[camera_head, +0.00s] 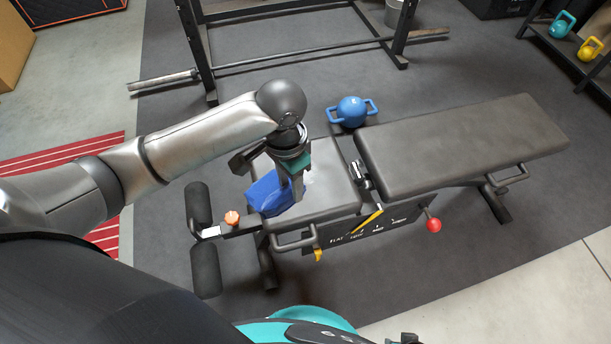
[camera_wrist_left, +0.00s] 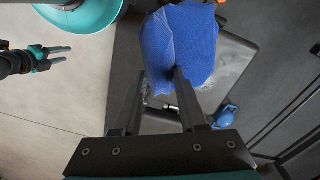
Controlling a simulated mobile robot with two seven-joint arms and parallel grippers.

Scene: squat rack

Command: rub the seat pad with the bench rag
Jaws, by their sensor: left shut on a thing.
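The blue bench rag (camera_head: 268,195) is at the left part of the grey seat pad (camera_head: 336,182). My left gripper (camera_head: 295,192) is shut on the rag and points down over the pad. In the left wrist view the bunched rag (camera_wrist_left: 180,42) sits at the fingertips (camera_wrist_left: 176,76) and covers part of the seat pad (camera_wrist_left: 236,55). A pale smudge shows on the pad beside the rag. Whether the rag's underside touches the pad is hidden. My right gripper (camera_wrist_left: 60,55) shows at the left of the left wrist view, with its fingers apart and empty, away from the bench.
The long back pad (camera_head: 460,145) extends to the right of the seat. A blue kettlebell (camera_head: 351,111) stands on the floor behind the bench. Foam rollers (camera_head: 205,270) are at the left end. The rack's barbell (camera_head: 290,58) lies behind. Floor in front is clear.

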